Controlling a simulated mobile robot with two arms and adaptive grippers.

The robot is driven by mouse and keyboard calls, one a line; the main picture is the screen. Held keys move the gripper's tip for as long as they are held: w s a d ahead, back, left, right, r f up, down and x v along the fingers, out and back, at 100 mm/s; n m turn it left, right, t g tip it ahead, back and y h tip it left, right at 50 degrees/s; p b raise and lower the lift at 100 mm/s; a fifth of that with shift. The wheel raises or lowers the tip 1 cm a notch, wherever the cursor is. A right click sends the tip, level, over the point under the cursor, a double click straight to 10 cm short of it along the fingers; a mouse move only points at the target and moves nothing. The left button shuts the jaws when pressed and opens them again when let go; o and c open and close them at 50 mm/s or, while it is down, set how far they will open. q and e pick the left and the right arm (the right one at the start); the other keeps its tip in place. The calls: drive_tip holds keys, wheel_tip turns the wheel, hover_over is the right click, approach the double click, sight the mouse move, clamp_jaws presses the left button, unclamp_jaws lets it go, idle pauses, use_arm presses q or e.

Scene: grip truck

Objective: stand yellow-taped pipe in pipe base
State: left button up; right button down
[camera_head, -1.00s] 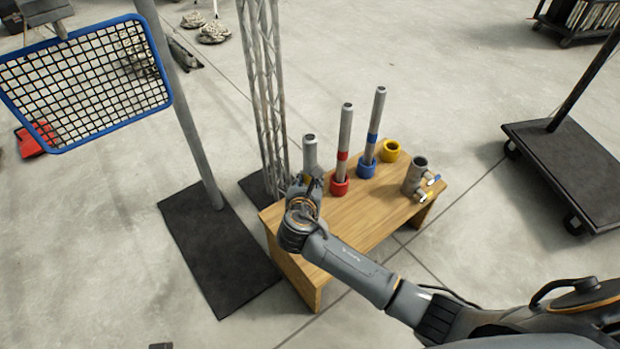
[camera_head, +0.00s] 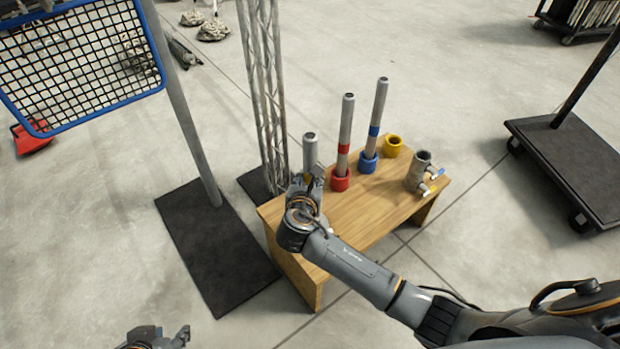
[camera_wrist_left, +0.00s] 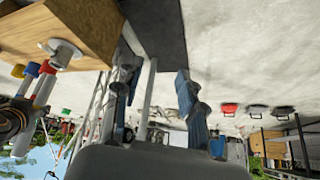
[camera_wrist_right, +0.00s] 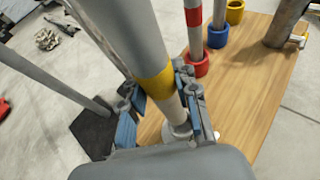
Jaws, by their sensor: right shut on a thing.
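The yellow-taped pipe (camera_head: 310,152) is grey and roughly upright over the left end of the wooden table. Its yellow band (camera_wrist_right: 155,84) shows in the right wrist view. My right gripper (camera_head: 306,186) is shut on this pipe, below the band. A pale base (camera_wrist_right: 180,132) lies at the pipe's lower end; I cannot tell whether the pipe is seated in it. The base also shows in the left wrist view (camera_wrist_left: 63,50). An empty yellow base (camera_head: 393,146) stands at the table's back. My left gripper (camera_wrist_left: 158,98) is open and empty, left of the table.
The wooden table (camera_head: 350,235) also bears a red-banded pipe in a red base (camera_head: 340,180), a blue-banded pipe in a blue base (camera_head: 368,163), and a grey fitting with valves (camera_head: 417,175). A lattice truss (camera_head: 265,90) and a pole on a black plate (camera_head: 220,260) stand left.

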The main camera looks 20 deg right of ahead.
use_arm(q)
drive_tip(key=shift+w+d+r+t+h+b, duration=0.1)
drive_tip(key=shift+w+d+r+t+b, duration=0.2)
drive_tip(key=shift+w, duration=0.35)
drive_tip(key=shift+w+d+r+t+h+b, duration=0.15)
drive_tip(key=shift+w+t, duration=0.2)
drive_tip(key=shift+w, duration=0.25)
drive_tip(key=shift+w+d+r+t+h+b, duration=0.1)
drive_tip(key=shift+w+d+t+b, duration=0.2)
drive_tip(key=shift+w, duration=0.35)
use_arm(e)
drive_tip(key=shift+f, duration=0.5)
use_arm(q)
drive_tip(key=shift+a, duration=0.1)
use_arm(e)
drive_tip(key=shift+f, duration=0.25)
drive_tip(key=shift+f, duration=1.3)
use_arm(q)
drive_tip(key=w+r+t, duration=0.1)
drive_tip(key=w+d+r+t, duration=0.1)
drive_tip(key=shift+w, duration=0.35)
use_arm(e)
drive_tip(key=shift+f, duration=0.2)
use_arm(q)
drive_tip(key=shift+w+d+r+h, duration=0.1)
drive_tip(key=shift+h, duration=0.15)
use_arm(e)
drive_tip(key=shift+f, duration=0.2)
